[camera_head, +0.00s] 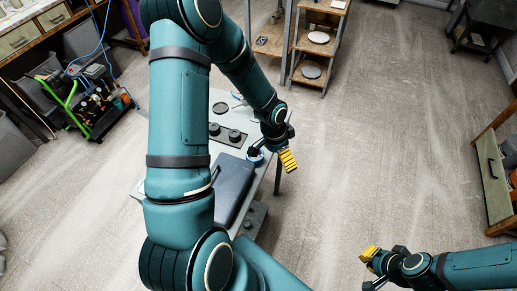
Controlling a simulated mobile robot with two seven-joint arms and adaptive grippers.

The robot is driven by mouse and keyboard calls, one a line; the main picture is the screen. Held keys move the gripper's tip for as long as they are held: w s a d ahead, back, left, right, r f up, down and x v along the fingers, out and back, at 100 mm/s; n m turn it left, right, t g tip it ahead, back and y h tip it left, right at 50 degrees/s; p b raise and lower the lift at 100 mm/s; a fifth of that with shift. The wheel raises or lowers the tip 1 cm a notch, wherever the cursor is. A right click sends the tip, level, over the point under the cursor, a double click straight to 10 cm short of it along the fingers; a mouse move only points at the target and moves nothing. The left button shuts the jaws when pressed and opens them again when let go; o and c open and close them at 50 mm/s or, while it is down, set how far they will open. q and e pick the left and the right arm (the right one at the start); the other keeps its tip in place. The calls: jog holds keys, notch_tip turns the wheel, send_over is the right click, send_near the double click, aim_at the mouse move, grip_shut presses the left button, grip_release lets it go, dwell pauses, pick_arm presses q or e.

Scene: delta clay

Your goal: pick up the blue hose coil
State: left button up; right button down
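A small blue ring-shaped thing, which looks like the blue hose coil (256,158), lies at the right edge of the grey table (225,126). It is partly hidden by my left gripper (271,157). That gripper hangs over the table edge with its fingers apart, a dark finger over the blue thing and a yellow-padded finger to the right. I cannot tell whether the dark finger touches it. My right gripper (368,269) is at the lower right, open and empty over the floor.
A dark flat case (233,186) and dark round pieces (234,135) lie on the table. My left arm hides much of its left side. A wooden shelf unit (317,50) stands behind, and a green-framed cart (95,105) at left. The floor at right is mostly clear.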

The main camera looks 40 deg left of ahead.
pick_arm(q)
jog(key=a+r+m+y, duration=0.15)
jog(key=a+r, duration=0.35)
jog(key=a, duration=0.5)
jog(key=shift+g+y, duration=0.25)
jog(key=shift+g, duration=0.15)
notch_tip(320, 180, down, 8)
jog(key=shift+w+d+r, duration=0.15)
jog(key=shift+r, duration=0.1)
jog(key=shift+d+f+b, duration=0.1)
jog(key=shift+f+b, duration=0.2)
jog(key=shift+f, duration=2.9)
jog(key=c, duration=1.2)
jog(key=shift+o, duration=0.2)
